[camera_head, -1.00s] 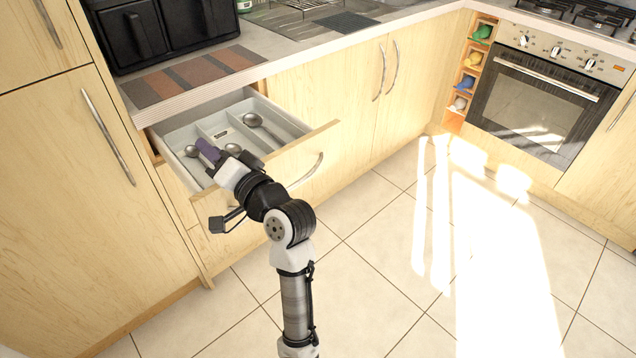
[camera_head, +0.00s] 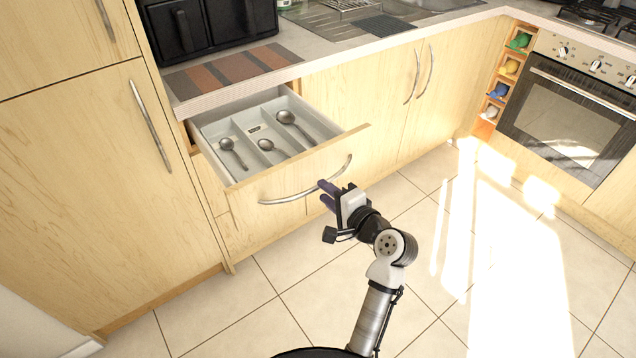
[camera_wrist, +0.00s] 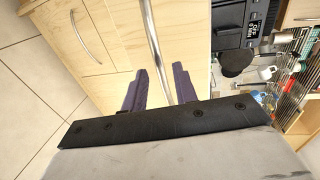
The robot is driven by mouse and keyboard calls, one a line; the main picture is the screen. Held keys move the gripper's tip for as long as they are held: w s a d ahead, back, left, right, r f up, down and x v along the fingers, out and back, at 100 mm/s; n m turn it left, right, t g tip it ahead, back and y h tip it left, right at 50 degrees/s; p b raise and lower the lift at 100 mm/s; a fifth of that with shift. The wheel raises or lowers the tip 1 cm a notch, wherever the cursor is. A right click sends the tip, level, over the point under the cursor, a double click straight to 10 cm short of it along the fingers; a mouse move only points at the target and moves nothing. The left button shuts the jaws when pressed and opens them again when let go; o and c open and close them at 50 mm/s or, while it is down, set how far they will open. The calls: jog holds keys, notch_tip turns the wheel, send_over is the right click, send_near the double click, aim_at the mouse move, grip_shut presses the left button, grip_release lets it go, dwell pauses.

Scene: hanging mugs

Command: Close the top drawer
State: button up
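The top drawer (camera_head: 285,182) is a light wood drawer below the counter at the left, and it stands open. Its curved metal handle (camera_head: 290,199) is on its front; it also shows in the wrist view (camera_wrist: 156,45). My gripper (camera_head: 321,194) is in front of the drawer, near the right half of the handle. Its two purple fingers are apart and hold nothing. In the wrist view the handle runs through the gap between the fingers (camera_wrist: 161,76). I cannot tell whether they touch it.
Several spoons (camera_head: 266,144) lie in the drawer's grey tray. A tall cupboard (camera_head: 90,190) stands at the left, and an oven (camera_head: 568,120) at the right. A striped mat (camera_head: 235,66) lies on the counter above. The tiled floor (camera_head: 230,315) is clear.

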jog(key=shift+x, duration=2.2)
jog(key=shift+c, duration=0.3)
grip_shut()
